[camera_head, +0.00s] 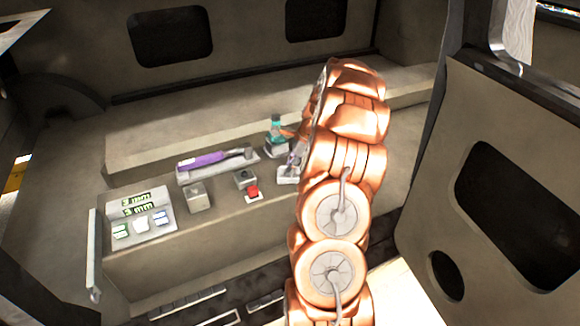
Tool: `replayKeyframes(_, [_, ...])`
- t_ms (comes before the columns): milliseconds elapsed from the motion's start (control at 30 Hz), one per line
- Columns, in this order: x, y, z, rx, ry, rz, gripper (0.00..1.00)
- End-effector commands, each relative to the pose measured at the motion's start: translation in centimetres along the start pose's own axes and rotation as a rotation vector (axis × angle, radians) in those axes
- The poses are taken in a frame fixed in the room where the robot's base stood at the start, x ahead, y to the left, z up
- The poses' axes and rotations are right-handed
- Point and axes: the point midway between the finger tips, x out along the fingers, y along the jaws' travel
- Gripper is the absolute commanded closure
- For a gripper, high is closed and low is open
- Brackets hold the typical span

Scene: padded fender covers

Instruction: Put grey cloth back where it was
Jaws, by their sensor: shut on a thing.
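My gripper (293,165) is small in view at the left side of my copper arm, low over the ledge. It is shut on a small pale grey piece (288,179) that looks like the grey cloth. The arm hides part of the gripper and the ledge behind it. I cannot tell whether the pale piece touches the ledge.
A purple-handled tool (202,160) lies on a pale tray left of my gripper. A red item (253,192), a grey block (198,197) and a teal-topped bottle (276,124) stand nearby. A pale panel (150,228) holds small packets at left. A door (500,190) stands right.

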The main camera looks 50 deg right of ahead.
Motion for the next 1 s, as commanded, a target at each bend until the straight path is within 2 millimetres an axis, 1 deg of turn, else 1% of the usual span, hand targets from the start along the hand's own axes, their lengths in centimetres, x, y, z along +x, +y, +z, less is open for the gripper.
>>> replayKeyframes(167, [0.0, 0.0, 0.0, 0.0, 0.0, 0.0, 1.0])
replayKeyframes(200, [0.0, 0.0, 0.0, 0.0, 0.0, 0.0, 0.83])
replayKeyframes(467, [0.0, 0.0, 0.0, 0.0, 0.0, 0.0, 0.56])
replayKeyframes(500, [0.0, 0.0, 0.0, 0.0, 0.0, 0.0, 0.55])
replayKeyframes(800, [-0.2, 0.0, 0.0, 0.0, 0.0, -0.001, 0.55])
replayKeyframes(867, [-0.5, -0.1, 0.0, 0.0, 0.0, -0.002, 0.55])
replayKeyframes(1000, [-2.3, -0.1, -0.1, 0.0, 0.001, -0.005, 0.55])
